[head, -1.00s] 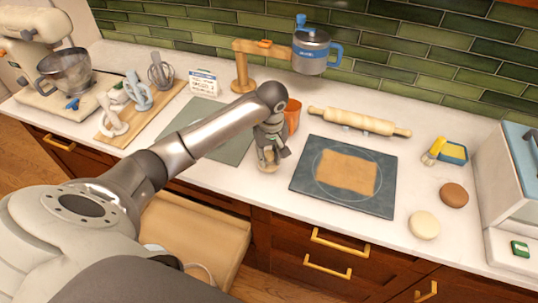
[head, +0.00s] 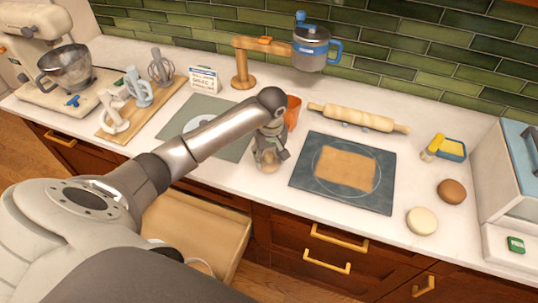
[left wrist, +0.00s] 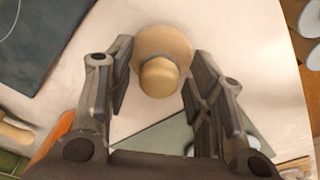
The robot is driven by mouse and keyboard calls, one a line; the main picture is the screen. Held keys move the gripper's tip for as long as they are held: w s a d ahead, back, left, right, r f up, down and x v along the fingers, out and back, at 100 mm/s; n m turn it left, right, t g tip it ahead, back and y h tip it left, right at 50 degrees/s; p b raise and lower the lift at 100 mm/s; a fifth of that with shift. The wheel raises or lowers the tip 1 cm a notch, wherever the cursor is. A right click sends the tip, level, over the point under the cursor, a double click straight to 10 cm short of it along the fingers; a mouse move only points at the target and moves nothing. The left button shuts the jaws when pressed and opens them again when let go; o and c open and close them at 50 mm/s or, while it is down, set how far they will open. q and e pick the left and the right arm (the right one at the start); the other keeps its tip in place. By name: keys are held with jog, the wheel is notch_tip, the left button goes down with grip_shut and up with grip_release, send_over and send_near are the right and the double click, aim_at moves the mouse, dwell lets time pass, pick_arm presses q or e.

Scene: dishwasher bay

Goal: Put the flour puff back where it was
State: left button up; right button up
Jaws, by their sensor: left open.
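The flour puff, a round tan piece with a pale wooden knob (left wrist: 160,77), stands on the white counter between the two fingers of my left gripper (left wrist: 162,90) in the left wrist view. The fingers are apart, with a gap on each side of the knob. In the head view my left gripper (head: 270,154) points down at the counter, and the tan puff (head: 267,166) shows partly between its fingers. A sage green mat (head: 235,148) lies to its left, with a pale disc (head: 198,123) partly hidden by my arm. My right gripper is not in view.
A dark mat (head: 300,180) with rolled dough (head: 346,169) lies close on the right. An orange cup (head: 293,112) stands just behind the gripper. A rolling pin (head: 358,119) lies behind the dark mat. An open drawer (head: 205,225) is below the counter's front edge.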

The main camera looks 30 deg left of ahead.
aim_at(270, 158)
pick_arm(q)
jog(key=shift+r, duration=0.1)
jog(key=shift+r, duration=0.2)
notch_tip(270, 158, up, 12)
jog(key=s+d+b, duration=0.1)
jog(key=b, duration=0.2)
jog(key=shift+f+b, duration=0.2)
jog(key=shift+b, duration=0.15)
jog(key=shift+d, duration=0.1)
